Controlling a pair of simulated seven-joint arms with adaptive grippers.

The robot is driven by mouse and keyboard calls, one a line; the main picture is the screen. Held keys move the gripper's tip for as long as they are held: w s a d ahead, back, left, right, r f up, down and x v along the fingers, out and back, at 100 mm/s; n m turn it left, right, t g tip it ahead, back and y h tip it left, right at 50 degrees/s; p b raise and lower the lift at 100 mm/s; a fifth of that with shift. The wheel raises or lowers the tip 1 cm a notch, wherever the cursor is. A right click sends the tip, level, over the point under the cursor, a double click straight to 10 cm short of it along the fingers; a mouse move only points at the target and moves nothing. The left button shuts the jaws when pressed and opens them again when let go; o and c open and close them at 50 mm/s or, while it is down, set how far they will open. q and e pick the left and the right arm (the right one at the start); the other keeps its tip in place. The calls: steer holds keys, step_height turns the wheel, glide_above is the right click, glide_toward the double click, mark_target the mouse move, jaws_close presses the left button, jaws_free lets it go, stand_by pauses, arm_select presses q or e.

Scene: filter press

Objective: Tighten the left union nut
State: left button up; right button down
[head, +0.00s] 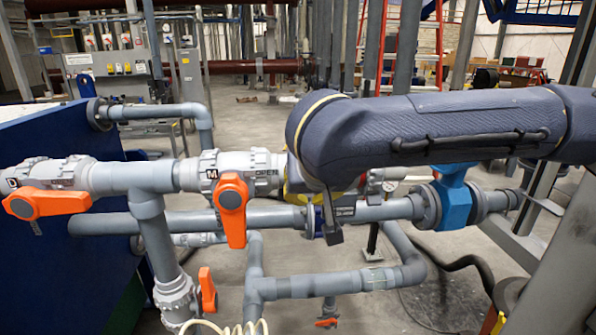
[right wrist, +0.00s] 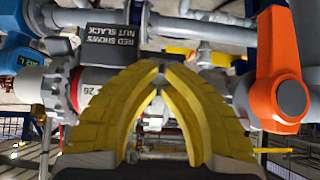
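In the head view a valve body lies in the grey pipe line, with a ribbed union nut (head: 208,172) at its left, by the "M" tag. In the right wrist view a grey ribbed nut (right wrist: 68,88) stands left of my fingers with a red band beside it; I cannot tell whether it is the left one. My right gripper (right wrist: 158,76) shows two yellow fingers whose tips meet, with nothing seen between them. In the head view my right arm mostly hides this gripper, with yellow edges showing by the valve. My left gripper is not in view.
Orange handles (head: 232,208) and (head: 47,203) hang on the pipe line. The right wrist view shows a "RED SHOWS NUT SLACK" sign (right wrist: 117,37) and a close orange handle (right wrist: 280,70). A blue valve (head: 455,200) stands at the right, a blue panel (head: 50,165) at the left.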

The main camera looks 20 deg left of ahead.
steer(key=shift+w+f, duration=0.3)
steer(key=shift+f, duration=0.75)
steer(key=shift+w+f, duration=0.65)
steer(key=shift+f, duration=0.2)
steer(key=shift+r, duration=0.35)
steer(key=v, duration=0.8)
steer(key=shift+w+a+r, duration=0.25)
steer(key=shift+w+r, duration=0.05)
steer(key=shift+w, duration=0.05)
